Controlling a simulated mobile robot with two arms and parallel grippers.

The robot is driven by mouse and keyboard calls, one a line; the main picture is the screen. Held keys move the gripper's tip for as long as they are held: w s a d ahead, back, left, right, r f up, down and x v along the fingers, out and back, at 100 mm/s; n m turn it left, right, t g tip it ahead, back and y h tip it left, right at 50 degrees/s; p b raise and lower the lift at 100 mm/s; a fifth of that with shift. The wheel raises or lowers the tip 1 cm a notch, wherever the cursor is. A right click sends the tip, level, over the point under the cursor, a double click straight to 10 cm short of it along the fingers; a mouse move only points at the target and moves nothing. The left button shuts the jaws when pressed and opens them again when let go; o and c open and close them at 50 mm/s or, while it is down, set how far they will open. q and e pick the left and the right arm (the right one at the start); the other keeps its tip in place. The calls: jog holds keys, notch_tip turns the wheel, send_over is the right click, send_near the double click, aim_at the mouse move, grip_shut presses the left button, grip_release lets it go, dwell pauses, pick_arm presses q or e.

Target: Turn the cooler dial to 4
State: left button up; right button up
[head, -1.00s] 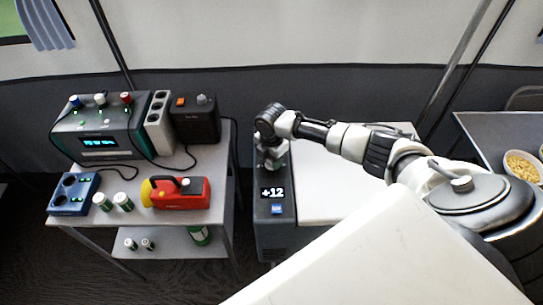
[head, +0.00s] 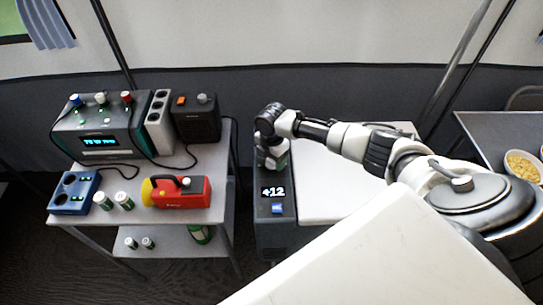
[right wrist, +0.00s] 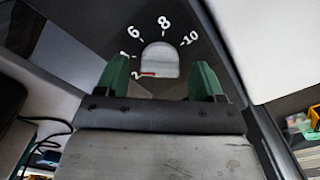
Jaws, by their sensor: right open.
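The cooler (head: 275,239) is a dark grey box with a white lid, and its display (head: 272,191) reads +12. Its dial (right wrist: 161,58) shows in the right wrist view as a pale knob with a red mark on its lower left. White numbers 6, 8 and 10 ring it, with smaller partly hidden figures at left. The red mark points left, near the lowest figure. My right gripper (right wrist: 160,80) is open, with green fingertips on either side of the dial; I cannot tell whether they touch it. In the head view my right gripper (head: 273,157) is over the cooler's control strip, hiding the dial.
A grey table (head: 190,210) at left holds a teal device (head: 100,135), a black box (head: 197,122), a blue unit (head: 74,193) and a red and yellow tool (head: 180,192). A bowl (head: 523,165) stands at far right. A white surface (head: 380,250) fills the near foreground.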

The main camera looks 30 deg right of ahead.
notch_tip(320, 180, up, 11)
dwell(0.4)
jog(key=shift+f, duration=0.15)
